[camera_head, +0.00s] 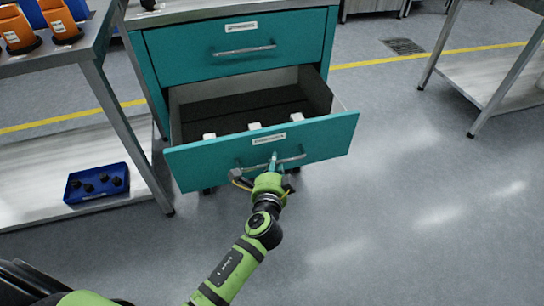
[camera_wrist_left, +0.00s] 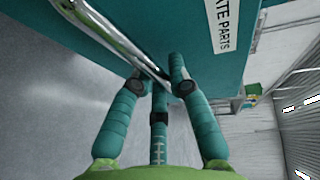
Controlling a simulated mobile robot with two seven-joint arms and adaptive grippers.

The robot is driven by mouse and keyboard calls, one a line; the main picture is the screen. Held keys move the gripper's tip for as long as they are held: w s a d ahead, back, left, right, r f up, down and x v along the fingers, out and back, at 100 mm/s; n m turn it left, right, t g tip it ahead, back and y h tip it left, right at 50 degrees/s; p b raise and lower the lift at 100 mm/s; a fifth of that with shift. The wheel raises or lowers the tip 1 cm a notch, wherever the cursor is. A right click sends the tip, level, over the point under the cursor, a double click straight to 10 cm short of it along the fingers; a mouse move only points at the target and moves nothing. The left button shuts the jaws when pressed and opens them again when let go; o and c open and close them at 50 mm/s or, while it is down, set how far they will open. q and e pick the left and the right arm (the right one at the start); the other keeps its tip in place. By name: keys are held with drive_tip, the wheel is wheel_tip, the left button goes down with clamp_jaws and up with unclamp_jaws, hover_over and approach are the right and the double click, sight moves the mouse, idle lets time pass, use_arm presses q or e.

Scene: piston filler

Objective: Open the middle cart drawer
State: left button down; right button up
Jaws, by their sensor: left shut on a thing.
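The teal cart (camera_head: 158,78) has a closed upper drawer (camera_head: 290,44) with its own bar handle (camera_head: 244,50). The drawer below it (camera_head: 330,135) stands pulled well out, and its grey inside shows. Three small white pieces (camera_head: 255,126) show inside, behind its front. My left gripper (camera_head: 273,163) is shut on this drawer's metal handle (camera_head: 293,158). In the left wrist view, the teal fingers (camera_wrist_left: 160,85) close around the handle bar (camera_wrist_left: 118,42), beside a label (camera_wrist_left: 222,25) ending in "ATE PARTS". Anything below the open drawer is hidden. My right gripper is not in view.
A metal table (camera_head: 92,46) with orange parts (camera_head: 58,18) stands close at the left. Its lower shelf (camera_head: 40,188) holds a blue tray (camera_head: 98,194) with several dark pieces. Another table (camera_head: 505,75) stands at the right. The floor (camera_head: 400,210) between is clear.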

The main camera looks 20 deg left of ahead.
use_arm(q)
drive_tip(key=s+d, duration=0.1)
drive_tip(key=s, duration=0.1)
drive_tip(key=shift+s+d, duration=0.35)
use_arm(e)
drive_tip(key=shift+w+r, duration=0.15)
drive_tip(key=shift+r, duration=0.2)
use_arm(q)
drive_tip(key=c, duration=1.2)
unclamp_jaws()
drive_tip(key=shift+o, duration=0.2)
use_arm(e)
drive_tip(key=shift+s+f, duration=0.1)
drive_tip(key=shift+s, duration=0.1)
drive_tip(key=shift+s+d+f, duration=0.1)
use_arm(q)
drive_tip(key=v, duration=1.2)
